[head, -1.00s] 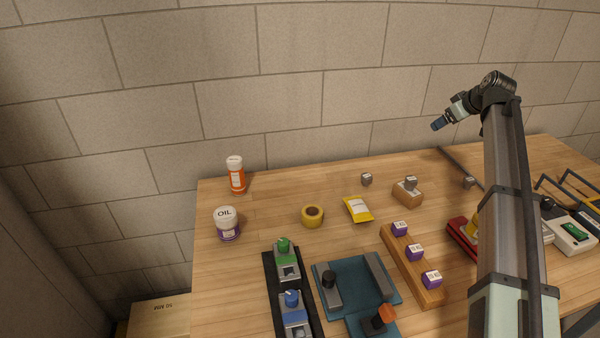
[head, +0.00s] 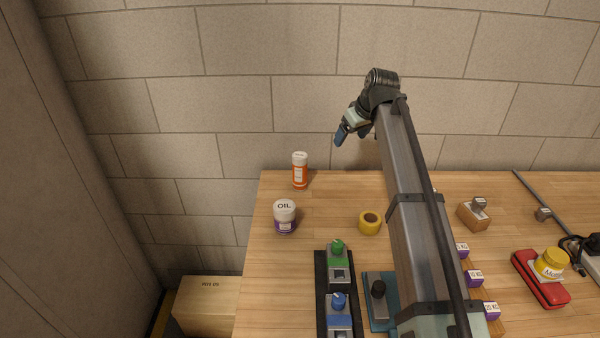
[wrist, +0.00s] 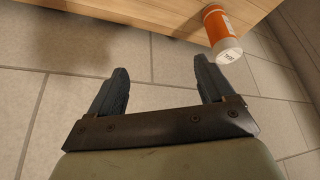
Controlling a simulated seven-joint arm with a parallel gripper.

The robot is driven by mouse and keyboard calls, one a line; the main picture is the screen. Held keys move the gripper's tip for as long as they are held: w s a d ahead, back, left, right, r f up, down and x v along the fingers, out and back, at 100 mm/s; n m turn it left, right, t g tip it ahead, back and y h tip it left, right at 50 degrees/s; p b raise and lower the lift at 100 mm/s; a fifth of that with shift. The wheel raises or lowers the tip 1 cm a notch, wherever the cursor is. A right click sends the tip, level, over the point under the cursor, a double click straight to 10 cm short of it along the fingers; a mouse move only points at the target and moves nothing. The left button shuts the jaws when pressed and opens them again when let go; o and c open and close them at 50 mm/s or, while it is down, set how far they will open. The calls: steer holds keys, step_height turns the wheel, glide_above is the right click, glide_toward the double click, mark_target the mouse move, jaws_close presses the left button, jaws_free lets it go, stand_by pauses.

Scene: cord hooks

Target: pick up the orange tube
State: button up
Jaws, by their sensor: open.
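The orange tube (head: 300,172) stands upright near the back left corner of the wooden table, with a white cap and a white label. In the wrist view the orange tube (wrist: 219,33) shows at the upper right, cap towards the camera, beyond the right finger. My gripper (head: 341,138) is raised above the table's back edge, to the right of the tube and higher than it. In the wrist view my gripper (wrist: 160,88) has its two fingers apart with nothing between them. The tube is not touched.
A white and purple oil jar (head: 285,216) stands in front of the tube. A yellow tape roll (head: 370,223) lies to the right. A rail with green and blue knobs (head: 337,290) is nearer the front. The wall (head: 235,110) is close behind the table.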

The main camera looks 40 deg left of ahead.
glide_toward(305, 158)
steer(key=w+a+f, duration=0.1)
steer(key=shift+n+g+h, duration=0.3)
steer(key=shift+g, duration=0.1)
steer(key=x, duration=0.8)
steer(key=shift+a+f, duration=0.2)
steer(key=shift+f, duration=0.15)
steer(key=shift+x, duration=2.55)
steer(key=shift+s+a, duration=0.15)
steer(key=c, duration=1.2)
